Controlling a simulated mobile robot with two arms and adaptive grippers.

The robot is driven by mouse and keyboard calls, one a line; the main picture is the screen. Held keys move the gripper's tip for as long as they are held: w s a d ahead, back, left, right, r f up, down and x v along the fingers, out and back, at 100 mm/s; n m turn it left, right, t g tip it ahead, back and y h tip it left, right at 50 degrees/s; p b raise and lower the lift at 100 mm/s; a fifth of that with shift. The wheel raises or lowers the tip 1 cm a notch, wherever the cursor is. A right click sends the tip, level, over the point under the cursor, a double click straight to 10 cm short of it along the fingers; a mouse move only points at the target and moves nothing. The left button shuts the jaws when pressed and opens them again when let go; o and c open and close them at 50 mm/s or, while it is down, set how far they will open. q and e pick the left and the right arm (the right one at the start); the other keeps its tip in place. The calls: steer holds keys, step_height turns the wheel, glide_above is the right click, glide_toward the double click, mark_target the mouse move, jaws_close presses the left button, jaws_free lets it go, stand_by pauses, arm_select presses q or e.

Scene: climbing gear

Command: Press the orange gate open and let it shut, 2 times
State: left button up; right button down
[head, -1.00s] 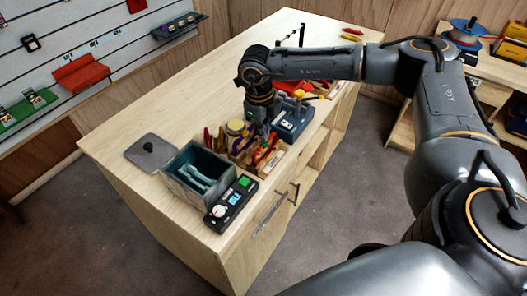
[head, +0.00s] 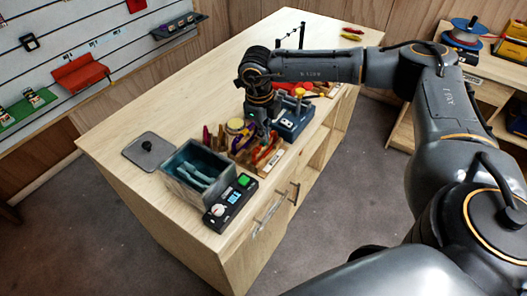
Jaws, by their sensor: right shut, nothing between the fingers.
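My right gripper (head: 264,134) points down over the wooden bench, among a cluster of small tools; its fingers are shut and empty. Red-orange pieces (head: 263,154) stand in a wooden holder (head: 271,164) just below and in front of the fingertips. They are too small for me to tell which one is the orange gate, whether it is open or shut, or whether the fingers touch it. My left gripper is not in view.
A grey open bin (head: 183,186) and a black control box (head: 229,204) with a green button stand at the bench's near end. A dark lid (head: 148,151) lies left of the bin. A blue device (head: 294,124) is right of the gripper.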

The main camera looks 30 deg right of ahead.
steer(key=shift+s+f+b, duration=0.1)
steer(key=shift+f+b, duration=0.65)
steer(key=shift+f, duration=0.3)
steer(key=shift+r+p, duration=1.45)
steer(key=shift+r, duration=0.85)
steer(key=shift+r+p, duration=0.65)
steer(key=shift+r, duration=0.75)
